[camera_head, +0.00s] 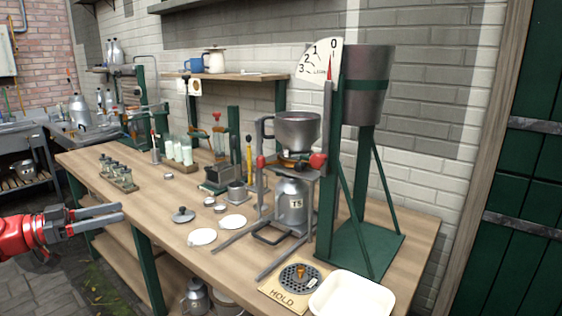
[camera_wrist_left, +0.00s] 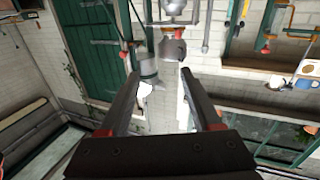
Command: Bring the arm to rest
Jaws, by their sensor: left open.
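My left gripper (camera_head: 108,217) reaches in from the left in the head view, with a red arm behind it. Its two grey fingers point right, near the bench's front edge, and appear apart from anything. In the left wrist view the gripper (camera_wrist_left: 160,95) is open, with a gap between its fingers and nothing held. My right gripper is not in view. The wooden workbench (camera_head: 165,205) runs through the middle of the head view.
On the bench are a vial rack (camera_head: 120,178), a small lid (camera_head: 183,215), a metal can marked T5 (camera_head: 292,200) under a funnel (camera_head: 291,130), a tall dial scale (camera_head: 318,62), a HOLD plate (camera_head: 283,297) and a white tray (camera_head: 350,297). Floor (camera_head: 40,290) shows below the gripper.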

